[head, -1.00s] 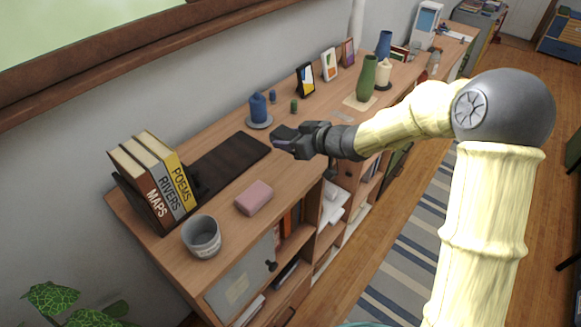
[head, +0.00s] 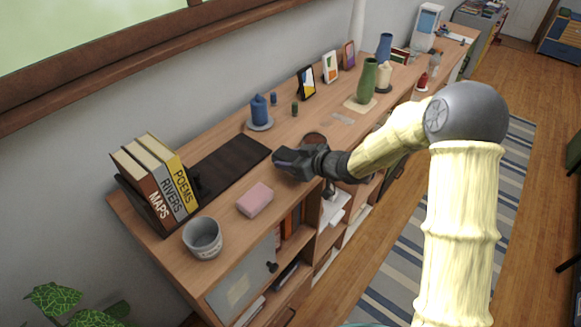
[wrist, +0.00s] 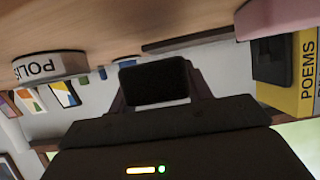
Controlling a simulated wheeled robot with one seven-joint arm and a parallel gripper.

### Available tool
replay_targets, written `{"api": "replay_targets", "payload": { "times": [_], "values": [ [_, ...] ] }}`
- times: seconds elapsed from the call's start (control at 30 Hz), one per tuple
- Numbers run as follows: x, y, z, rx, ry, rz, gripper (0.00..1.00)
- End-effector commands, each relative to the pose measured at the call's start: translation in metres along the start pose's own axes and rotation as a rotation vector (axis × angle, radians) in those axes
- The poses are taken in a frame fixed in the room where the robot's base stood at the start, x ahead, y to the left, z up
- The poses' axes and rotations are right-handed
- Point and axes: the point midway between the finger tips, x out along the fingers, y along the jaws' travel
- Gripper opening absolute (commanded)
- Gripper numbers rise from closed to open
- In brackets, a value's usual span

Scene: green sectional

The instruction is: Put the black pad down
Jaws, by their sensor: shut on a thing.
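The black pad (wrist: 153,82) is a small dark block seen between my gripper's two fingers in the wrist view, and the fingers are shut on it. In the head view my gripper (head: 284,160) is low over the wooden shelf top (head: 225,200), right of the long dark mat and the pink block. The pad cannot be told apart from the dark gripper there. I cannot tell whether the pad touches the shelf top.
A dark mat (head: 232,163) lies left of my gripper, with a pink block (head: 255,200) in front. A round tin (head: 313,139) stands just behind my gripper; its label shows in the wrist view (wrist: 48,66). A blue candle (head: 259,111), books (head: 160,185) and a grey cup (head: 203,238) stand farther off.

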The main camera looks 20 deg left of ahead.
Motion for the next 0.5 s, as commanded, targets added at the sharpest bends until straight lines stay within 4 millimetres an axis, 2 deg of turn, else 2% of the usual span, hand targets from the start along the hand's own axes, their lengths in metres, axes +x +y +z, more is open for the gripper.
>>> {"api": "replay_targets", "payload": {
  "times": [0.23,0.5],
  "values": [
    [0.013,-0.001,0.027,0.004,-0.004,-0.003,0.2],
    [0.015,0.0,0.032,0.001,-0.001,0.0,0.2]
  ]
}}
